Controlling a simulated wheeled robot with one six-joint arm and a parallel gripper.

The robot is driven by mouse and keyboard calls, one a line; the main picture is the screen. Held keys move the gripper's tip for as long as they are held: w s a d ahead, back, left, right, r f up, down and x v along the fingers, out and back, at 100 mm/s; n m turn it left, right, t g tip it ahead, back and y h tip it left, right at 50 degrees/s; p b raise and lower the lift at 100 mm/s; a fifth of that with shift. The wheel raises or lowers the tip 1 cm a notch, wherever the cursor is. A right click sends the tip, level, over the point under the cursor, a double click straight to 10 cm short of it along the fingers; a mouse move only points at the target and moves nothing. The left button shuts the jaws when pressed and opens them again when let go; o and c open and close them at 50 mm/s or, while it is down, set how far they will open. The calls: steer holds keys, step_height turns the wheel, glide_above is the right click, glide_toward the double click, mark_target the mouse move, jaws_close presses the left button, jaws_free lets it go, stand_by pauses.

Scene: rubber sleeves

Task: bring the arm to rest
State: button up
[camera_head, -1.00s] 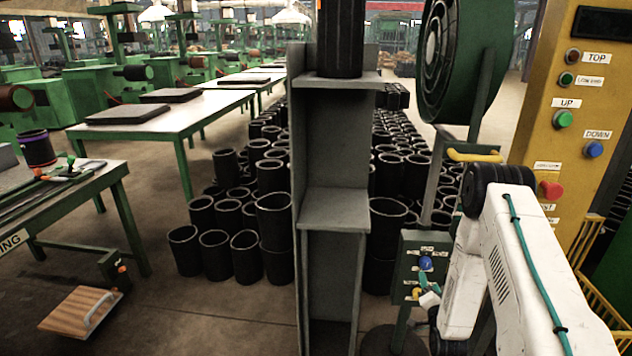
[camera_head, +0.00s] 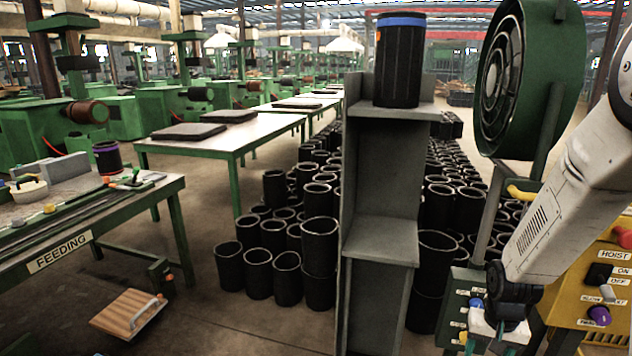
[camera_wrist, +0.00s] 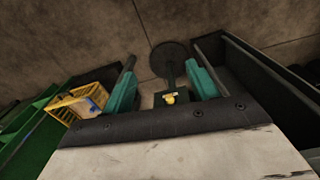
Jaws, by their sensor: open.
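My gripper (camera_wrist: 163,78) shows in the wrist view with its two teal fingers spread apart and nothing held between them. Below and between the fingers is a small control box with a yellow button (camera_wrist: 168,98), on a post with a round dark base (camera_wrist: 168,58). In the head view my white arm slopes from the upper right down to a black wrist joint beside the green control box (camera_head: 461,300).
A grey stand (camera_head: 385,240) carries a black sleeve with a blue rim (camera_head: 400,65). A green fan (camera_head: 525,80) and a yellow hoist panel (camera_head: 590,295) are close to my arm. Many black sleeves (camera_head: 288,275) stand on the floor. A feeding table (camera_head: 150,198) is at left.

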steer(key=s+a+r+n, duration=0.1)
steer(key=s+a+r, duration=0.2)
steer(key=s+r, duration=0.4)
steer(key=s+a+r+n, duration=0.2)
steer(key=s+a+r, duration=0.2)
steer(key=s+r, duration=0.3)
steer(key=s+a+r+n+t, duration=0.1)
steer(key=s+a+r, duration=0.3)
steer(key=r, duration=0.9)
steer(key=s, duration=0.3)
steer(key=shift+s+r, duration=0.15)
steer(key=shift+r, duration=0.2)
